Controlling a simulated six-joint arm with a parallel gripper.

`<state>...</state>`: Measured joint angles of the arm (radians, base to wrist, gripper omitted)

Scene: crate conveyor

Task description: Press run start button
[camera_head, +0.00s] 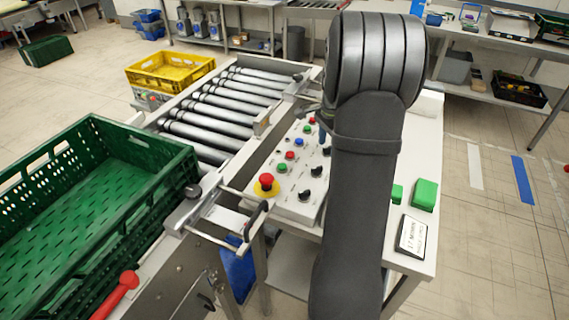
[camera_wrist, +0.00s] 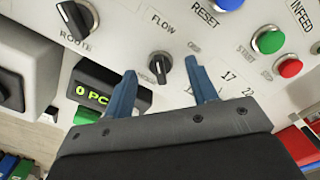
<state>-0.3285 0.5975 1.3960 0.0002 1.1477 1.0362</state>
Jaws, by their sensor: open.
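In the wrist view a green button (camera_wrist: 268,40) and a red button (camera_wrist: 288,67) sit on the white control panel (camera_wrist: 120,40) at the right, with small, blurred labels beside them that seem to read START and STOP. My gripper (camera_wrist: 160,66) is open and empty. Its two blue fingers stand apart on either side of a black knob near the FLOW label; I cannot tell whether they touch the panel. The green button is to the right of the fingers. In the head view my arm hides most of the gripper.
A blue RESET button (camera_wrist: 230,4) and a ROUTE knob (camera_wrist: 76,18) are also on the panel. In the head view a red emergency stop (camera_head: 266,183) stands at its near-left corner. The roller conveyor (camera_head: 215,110), a green crate (camera_head: 150,195) and a yellow crate (camera_head: 170,72) are left.

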